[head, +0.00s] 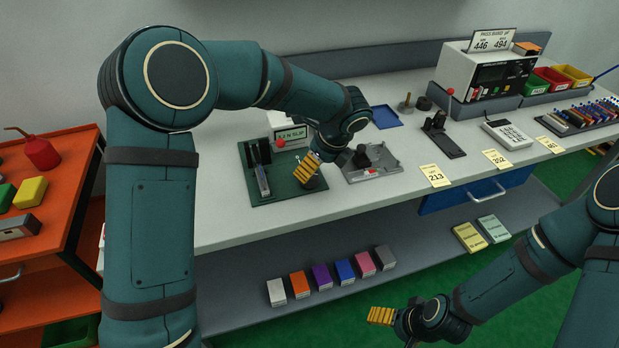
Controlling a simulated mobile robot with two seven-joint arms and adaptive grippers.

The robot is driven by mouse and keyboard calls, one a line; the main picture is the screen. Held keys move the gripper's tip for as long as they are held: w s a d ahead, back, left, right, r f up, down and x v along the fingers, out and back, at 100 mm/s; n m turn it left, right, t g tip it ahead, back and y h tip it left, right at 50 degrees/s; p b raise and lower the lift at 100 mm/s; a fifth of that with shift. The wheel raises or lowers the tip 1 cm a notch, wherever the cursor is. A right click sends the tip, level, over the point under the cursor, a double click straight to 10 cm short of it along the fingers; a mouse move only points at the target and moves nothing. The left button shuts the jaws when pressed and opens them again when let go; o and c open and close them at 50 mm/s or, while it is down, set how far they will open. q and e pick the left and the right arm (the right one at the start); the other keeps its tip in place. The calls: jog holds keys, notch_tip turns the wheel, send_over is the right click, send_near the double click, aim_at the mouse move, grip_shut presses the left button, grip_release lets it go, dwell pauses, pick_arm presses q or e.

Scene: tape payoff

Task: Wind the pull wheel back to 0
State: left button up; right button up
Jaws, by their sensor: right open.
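A dark green plate (282,192) lies on the bench with a black upright and a grey piece (262,181) on it. A sign reading what looks like "3.2 N SLIP" (290,134) stands behind it. A dark round part (316,184), possibly the pull wheel, sits at the plate's right side, partly hidden by my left gripper (307,168). The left gripper's yellow fingers point down at this part; I cannot tell whether they touch it or how wide they are. No wheel reading is legible. My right gripper (380,315) is open and empty, low in front of the bench.
A grey fixture (372,165) stands just right of the green plate. A black stand (440,136), a white tester (482,78), colored bins (551,80) and yellow number cards (435,176) are farther right. Several small boxes (321,276) line the lower shelf. An orange cart (50,230) is at left.

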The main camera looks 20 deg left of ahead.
pick_arm(q)
jog(key=shift+b+x, duration=0.5)
jog(key=shift+x, duration=2.1)
jog(key=c, duration=1.2)
